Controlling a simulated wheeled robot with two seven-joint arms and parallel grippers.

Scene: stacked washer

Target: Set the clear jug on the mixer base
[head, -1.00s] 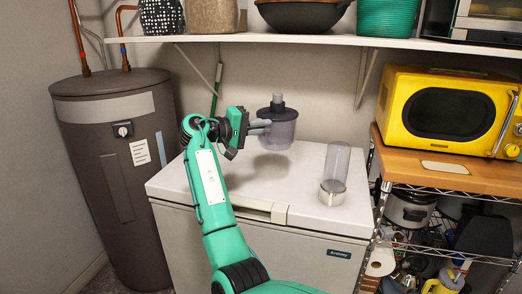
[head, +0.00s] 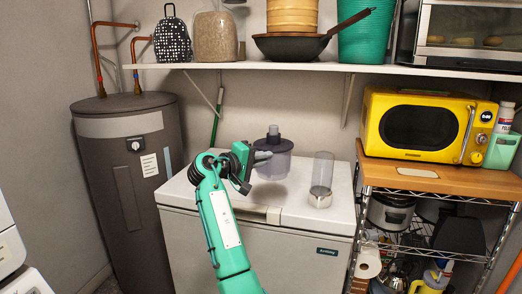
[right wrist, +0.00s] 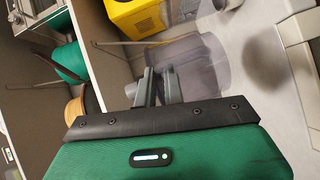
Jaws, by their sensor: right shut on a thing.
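A see-through jug with a dark lid (head: 273,158) is held above the white chest top, and its clear wall shows in the right wrist view (right wrist: 200,60). My right gripper (head: 262,158) is shut on the jug's side; its two grey fingers (right wrist: 157,88) are close together at the jug in the wrist view. A clear upright cylinder with a silver bottom ring (head: 320,190) stands on the chest top, to the right of the jug and apart from it. I cannot make out a separate mixer base for sure. My left gripper is not in view.
The white chest top (head: 275,205) is otherwise clear. A dark water tank (head: 125,170) stands at left. A yellow microwave (head: 415,125) sits on a wooden-topped rack (head: 440,180) at right. A wall shelf (head: 300,66) with pans and baskets hangs above.

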